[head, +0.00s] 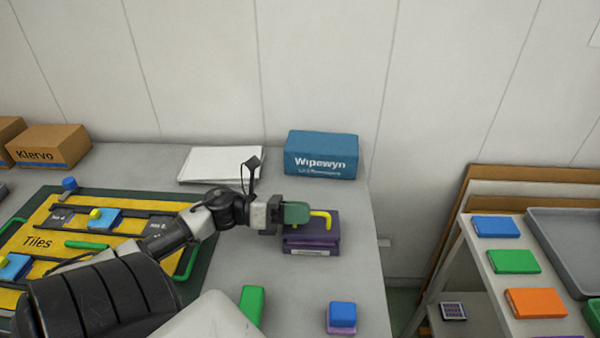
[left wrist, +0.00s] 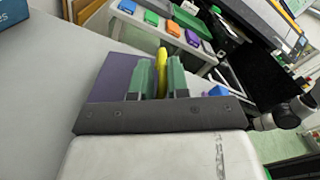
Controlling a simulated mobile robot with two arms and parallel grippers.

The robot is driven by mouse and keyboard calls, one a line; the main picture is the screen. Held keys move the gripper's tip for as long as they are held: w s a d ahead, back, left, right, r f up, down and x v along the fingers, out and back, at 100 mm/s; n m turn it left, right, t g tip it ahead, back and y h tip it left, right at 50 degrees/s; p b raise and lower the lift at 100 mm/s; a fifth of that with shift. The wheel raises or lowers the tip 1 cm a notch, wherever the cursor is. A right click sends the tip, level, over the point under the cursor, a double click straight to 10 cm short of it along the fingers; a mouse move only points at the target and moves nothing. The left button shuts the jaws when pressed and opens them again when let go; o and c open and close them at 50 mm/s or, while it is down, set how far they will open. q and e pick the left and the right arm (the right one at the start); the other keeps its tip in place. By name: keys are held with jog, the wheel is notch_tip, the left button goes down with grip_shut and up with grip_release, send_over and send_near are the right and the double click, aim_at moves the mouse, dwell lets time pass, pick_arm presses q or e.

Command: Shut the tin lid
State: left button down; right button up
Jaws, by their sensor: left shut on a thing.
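The purple tin (head: 308,246) stands on the grey table near its right edge, with a pale label on its front. Its purple lid (head: 331,230) has a yellow handle (head: 327,215). The lid looks low over the tin, but my gripper hides part of it and I cannot tell whether a gap is left. My left gripper (head: 298,212) is shut on the yellow handle. In the left wrist view its green fingers (left wrist: 161,78) stand on both sides of the handle (left wrist: 162,68), with the purple lid (left wrist: 115,75) to the left. My right gripper is not in view.
A blue Wipewyn box (head: 321,155) and white paper (head: 220,164) lie behind the tin. A yellow Tiles board (head: 35,240) is at left. A green block (head: 251,304) and a blue block (head: 342,314) are in front. A shelf with coloured blocks (head: 513,261) stands right, beyond a gap.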

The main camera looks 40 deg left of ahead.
pick_arm(q)
jog(key=shift+s+d+f+m+b, duration=0.4)
jog(key=shift+f+m+b, duration=0.05)
jog(key=shift+f+m, duration=0.25)
jog(key=c, duration=1.4)
grip_release()
jog(key=shift+o, duration=1)
jog(key=shift+s+r, duration=0.15)
jog(key=shift+a, duration=0.2)
jog(key=b+v, duration=0.1)
jog(key=v, duration=0.9)
jog(key=shift+s+a, duration=0.1)
jog(key=shift+s, duration=0.15)
